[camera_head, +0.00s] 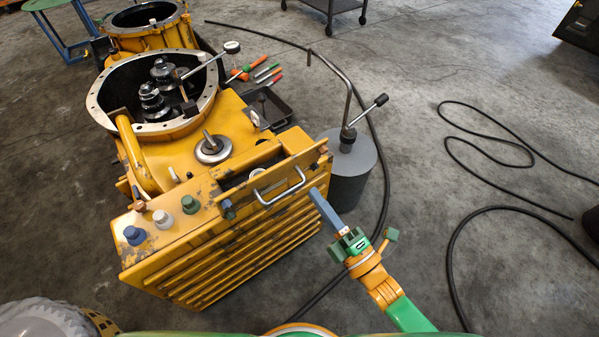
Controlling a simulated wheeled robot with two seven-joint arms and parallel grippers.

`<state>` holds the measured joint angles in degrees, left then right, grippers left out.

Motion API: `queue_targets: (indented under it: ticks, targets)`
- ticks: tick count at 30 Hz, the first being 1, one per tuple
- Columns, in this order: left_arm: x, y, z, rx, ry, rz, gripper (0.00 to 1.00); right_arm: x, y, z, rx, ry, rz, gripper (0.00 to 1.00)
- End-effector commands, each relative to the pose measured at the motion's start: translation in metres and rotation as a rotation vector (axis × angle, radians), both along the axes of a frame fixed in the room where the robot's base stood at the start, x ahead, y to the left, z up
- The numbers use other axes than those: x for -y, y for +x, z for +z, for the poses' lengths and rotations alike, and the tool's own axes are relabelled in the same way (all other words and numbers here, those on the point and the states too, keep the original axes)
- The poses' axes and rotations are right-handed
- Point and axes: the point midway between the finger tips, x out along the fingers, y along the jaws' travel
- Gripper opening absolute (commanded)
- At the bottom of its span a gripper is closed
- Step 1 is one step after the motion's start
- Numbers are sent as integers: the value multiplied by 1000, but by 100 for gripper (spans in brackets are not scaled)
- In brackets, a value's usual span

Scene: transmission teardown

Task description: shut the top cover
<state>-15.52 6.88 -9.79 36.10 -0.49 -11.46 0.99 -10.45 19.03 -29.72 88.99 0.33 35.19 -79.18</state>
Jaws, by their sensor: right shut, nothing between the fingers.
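The top cover (295,169) is a worn yellow plate with a silver bar handle (282,189), at the near right end of the yellow transmission housing (180,240). It stands raised on edge, with a partly visible opening (249,181) behind it. My right gripper (316,194) has its blue-grey fingers shut and empty. Its tips are just right of the handle and the cover in the picture; I cannot tell whether they touch the cover. My left gripper is out of view.
A grey cylinder (350,172) with a bent metal rod stands right of the cover. Coloured caps (162,218) sit on the housing's near top. A dark tray (268,108) and hand tools lie behind. Black cables cross the open floor at right.

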Motion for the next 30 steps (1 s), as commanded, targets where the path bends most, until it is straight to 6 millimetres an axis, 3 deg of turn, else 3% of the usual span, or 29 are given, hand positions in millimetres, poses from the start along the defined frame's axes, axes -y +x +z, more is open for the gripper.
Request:
queue_targets:
  ticks: [6,12,25,30]
  targets:
    - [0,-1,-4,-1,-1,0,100,-26,36,11,2,3,0,0]
    - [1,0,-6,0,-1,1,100,-39,54,16,-2,0,-1,0]
    - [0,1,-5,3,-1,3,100,-41,57,19,-4,0,0,0]
    - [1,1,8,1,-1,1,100,-42,57,25,-27,-18,-1,0]
